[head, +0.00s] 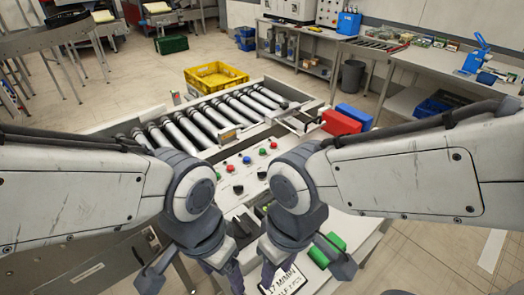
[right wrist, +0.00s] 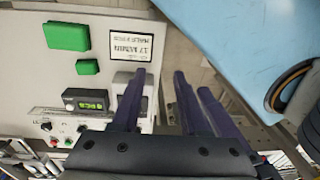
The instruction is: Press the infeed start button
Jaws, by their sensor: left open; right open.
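Labels by the buttons are too small to read, so I cannot tell which is the infeed start button. My left gripper (head: 228,280) is open and points down at the near side of the panel, partly cut off. My right gripper (head: 266,278) is open beside it; the right wrist view shows its dark fingers (right wrist: 160,85) empty, near a printed card (right wrist: 131,47). Neither gripper touches a button.
The roller conveyor (head: 210,118) lies beyond the panel, with a yellow crate (head: 216,76) behind. Red (head: 341,123) and blue (head: 355,116) bins stand at the right.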

